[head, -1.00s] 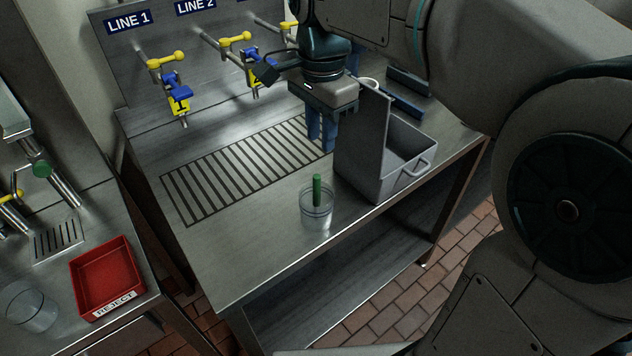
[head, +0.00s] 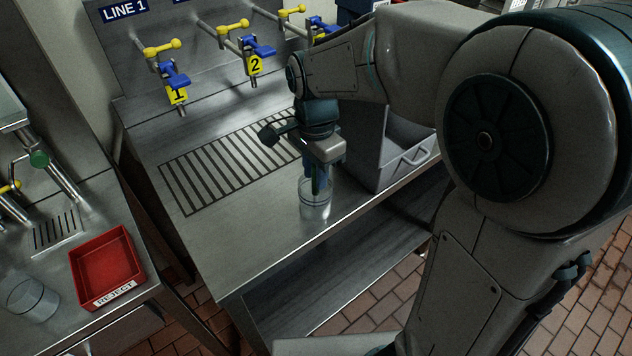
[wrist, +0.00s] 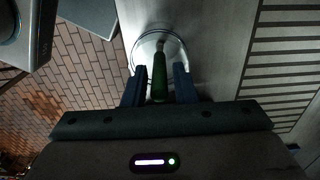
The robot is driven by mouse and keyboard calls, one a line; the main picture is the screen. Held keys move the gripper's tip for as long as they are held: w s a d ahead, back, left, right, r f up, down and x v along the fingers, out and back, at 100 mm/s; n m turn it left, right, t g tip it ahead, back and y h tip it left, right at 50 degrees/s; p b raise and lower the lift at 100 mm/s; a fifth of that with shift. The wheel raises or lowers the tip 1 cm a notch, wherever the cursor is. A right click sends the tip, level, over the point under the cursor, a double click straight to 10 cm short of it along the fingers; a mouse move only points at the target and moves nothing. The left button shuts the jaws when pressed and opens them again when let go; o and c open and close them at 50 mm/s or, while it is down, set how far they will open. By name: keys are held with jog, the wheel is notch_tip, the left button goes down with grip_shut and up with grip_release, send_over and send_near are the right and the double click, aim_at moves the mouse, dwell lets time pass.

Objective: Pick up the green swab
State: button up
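The green swab (wrist: 159,78) stands in a clear glass jar (head: 315,204) near the front edge of the steel table. In the wrist view the swab lies between the two blue fingers of my gripper (wrist: 159,86), with a gap showing on either side. My gripper (head: 317,178) points down over the jar in the head view, and its fingers reach to about the jar's rim. There the fingers mostly hide the swab. The jar's round rim also shows in the wrist view (wrist: 176,38).
A grey bin (head: 384,172) with a raised panel stands just right of the jar. A slotted drain (head: 225,170) lies behind and left. Numbered valves with blue and yellow handles (head: 178,82) line the back. A red REJECT tray (head: 108,268) and another glass (head: 33,300) sit on the left counter.

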jog(key=shift+f, duration=0.35)
grip_shut()
jog(key=shift+r, duration=0.15)
